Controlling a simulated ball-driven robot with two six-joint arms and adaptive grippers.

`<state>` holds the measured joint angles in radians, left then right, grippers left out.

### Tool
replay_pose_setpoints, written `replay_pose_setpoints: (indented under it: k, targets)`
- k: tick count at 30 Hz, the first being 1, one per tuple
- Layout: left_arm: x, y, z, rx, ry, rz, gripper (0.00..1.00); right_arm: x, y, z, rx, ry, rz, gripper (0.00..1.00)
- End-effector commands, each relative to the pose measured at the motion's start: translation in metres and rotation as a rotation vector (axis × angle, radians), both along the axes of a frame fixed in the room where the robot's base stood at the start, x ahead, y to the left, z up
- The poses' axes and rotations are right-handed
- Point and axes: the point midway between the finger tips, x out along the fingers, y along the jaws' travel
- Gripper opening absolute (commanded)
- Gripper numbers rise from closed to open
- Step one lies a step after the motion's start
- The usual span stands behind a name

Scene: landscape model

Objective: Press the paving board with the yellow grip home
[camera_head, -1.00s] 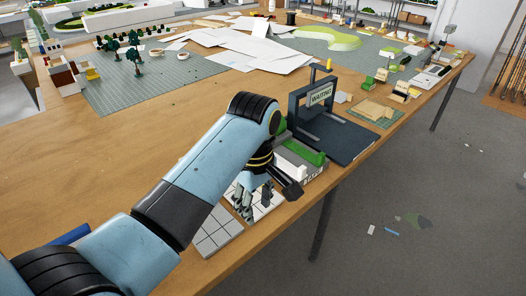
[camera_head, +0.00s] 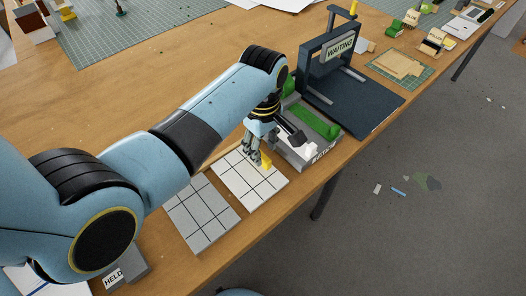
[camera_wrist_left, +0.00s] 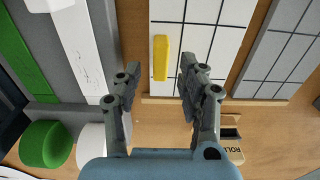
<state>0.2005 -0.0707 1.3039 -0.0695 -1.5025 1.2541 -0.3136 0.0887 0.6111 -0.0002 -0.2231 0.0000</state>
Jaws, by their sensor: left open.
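The white gridded paving board (camera_head: 243,184) lies flat near the table's front edge. Its yellow grip (camera_head: 266,163) stands by the board's far right edge. The grip also shows in the left wrist view (camera_wrist_left: 160,58), on the white board (camera_wrist_left: 226,14). My left gripper (camera_head: 256,163) points down at the grip in the head view. In the left wrist view my left gripper (camera_wrist_left: 158,72) is open, with the yellow grip seen in the gap between the fingertips. I cannot tell whether they touch it. My right gripper is not in view.
A grey gridded board (camera_head: 205,213) lies left of the white one. A grey tray with a green roller (camera_head: 318,123) stands right of it, before a dark frame with a WAITING sign (camera_head: 340,47). A HELD sign (camera_head: 114,279) is at lower left.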

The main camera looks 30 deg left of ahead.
Motion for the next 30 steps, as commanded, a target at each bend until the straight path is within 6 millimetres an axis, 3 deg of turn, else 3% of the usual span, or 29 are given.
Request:
replay_pose_setpoints:
  k: [3,7,15,24,30]
  targets:
    - [0.000,0.000,-0.016,0.000,0.001,0.000,0.40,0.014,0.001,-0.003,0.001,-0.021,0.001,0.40]
    - [0.000,0.000,-0.024,0.000,0.000,0.000,0.40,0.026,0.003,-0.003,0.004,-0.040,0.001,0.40]
    - [0.000,0.000,-0.025,0.000,-0.001,0.000,0.40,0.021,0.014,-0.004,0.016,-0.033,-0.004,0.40]
    - [0.000,0.000,-0.025,0.000,0.000,0.000,0.02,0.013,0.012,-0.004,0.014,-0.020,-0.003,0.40]
    - [0.000,0.000,-0.025,0.000,0.000,0.000,0.00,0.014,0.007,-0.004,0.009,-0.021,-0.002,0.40]
